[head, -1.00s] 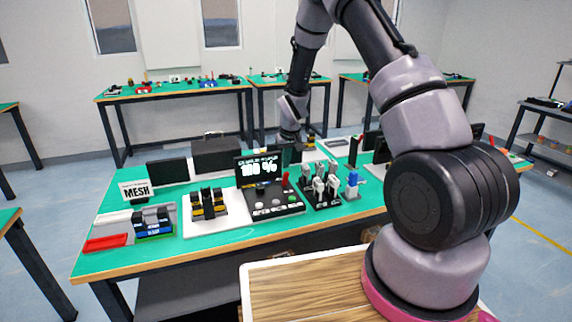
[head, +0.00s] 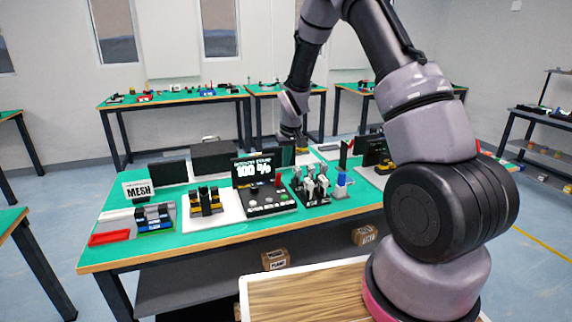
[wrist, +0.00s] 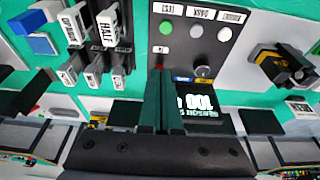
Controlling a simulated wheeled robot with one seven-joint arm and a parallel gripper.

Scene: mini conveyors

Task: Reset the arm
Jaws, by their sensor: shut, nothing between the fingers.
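My arm (head: 430,110) rises on the right of the head view and bends down behind the bench's control panel. My gripper shows in the wrist view (wrist: 157,85) with its two dark fingers together, shut and empty. It hangs above the black control panel (wrist: 196,58), which has a green button, knobs and a lit screen. A red part shows at the fingertips; I cannot tell whether they touch it. In the head view the fingers are hard to make out.
The green bench (head: 115,250) holds a MESH sign (head: 139,189), a red tray (head: 109,238), a yellow-black fixture (head: 206,202) and a rack of labelled pieces (head: 312,186). Cardboard boxes (head: 275,260) sit beneath. Other benches stand behind; blue floor shows at both sides.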

